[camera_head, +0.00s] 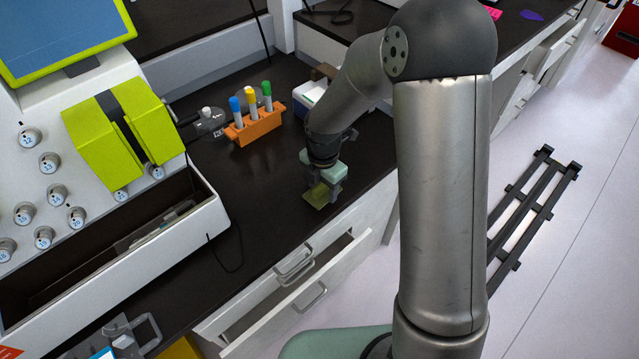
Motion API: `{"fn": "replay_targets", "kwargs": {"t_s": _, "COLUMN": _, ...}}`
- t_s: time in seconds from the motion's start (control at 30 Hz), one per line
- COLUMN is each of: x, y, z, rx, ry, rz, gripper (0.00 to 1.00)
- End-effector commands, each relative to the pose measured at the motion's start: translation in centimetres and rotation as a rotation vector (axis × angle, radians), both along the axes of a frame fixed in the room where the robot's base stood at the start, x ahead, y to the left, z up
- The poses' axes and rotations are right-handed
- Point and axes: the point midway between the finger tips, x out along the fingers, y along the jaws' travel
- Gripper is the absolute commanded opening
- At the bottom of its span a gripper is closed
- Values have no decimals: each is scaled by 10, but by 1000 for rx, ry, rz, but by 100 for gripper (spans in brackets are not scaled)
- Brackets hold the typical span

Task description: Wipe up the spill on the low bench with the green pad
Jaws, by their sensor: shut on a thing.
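My gripper (324,186) is over the dark low bench (255,190), near its front edge. It is shut on the green pad (316,196), a small olive-green piece at the fingertips. The pad is at or very near the bench top; I cannot tell whether it touches. I cannot make out the spill; my gripper and arm hide part of the bench.
An orange rack (256,124) with capped tubes stands behind and left of my gripper. A large white machine (175,225) with lime-green covers fills the left. A drawer (300,300) below the bench is partly open.

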Motion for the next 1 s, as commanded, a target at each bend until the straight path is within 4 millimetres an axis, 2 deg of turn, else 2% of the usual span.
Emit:
{"fn": "replay_targets", "kwargs": {"t_s": 0.03, "x": 1, "y": 2, "z": 27, "rx": 3, "ry": -7, "rz": 2, "gripper": 7}}
{"fn": "replay_targets", "kwargs": {"t_s": 0.4, "x": -1, "y": 5, "z": 73, "rx": 1, "ry": -3, "rz": 9, "gripper": 7}}
{"fn": "replay_targets", "kwargs": {"t_s": 0.6, "x": -1, "y": 6, "z": 80, "rx": 1, "ry": -2, "rz": 11, "gripper": 7}}
{"fn": "replay_targets", "kwargs": {"t_s": 0.9, "x": -1, "y": 6, "z": 79, "rx": 1, "ry": -3, "rz": 9, "gripper": 7}}
{"fn": "replay_targets", "kwargs": {"t_s": 1.0, "x": 0, "y": 3, "z": 77, "rx": 1, "ry": -1, "rz": -41, "gripper": 7}}
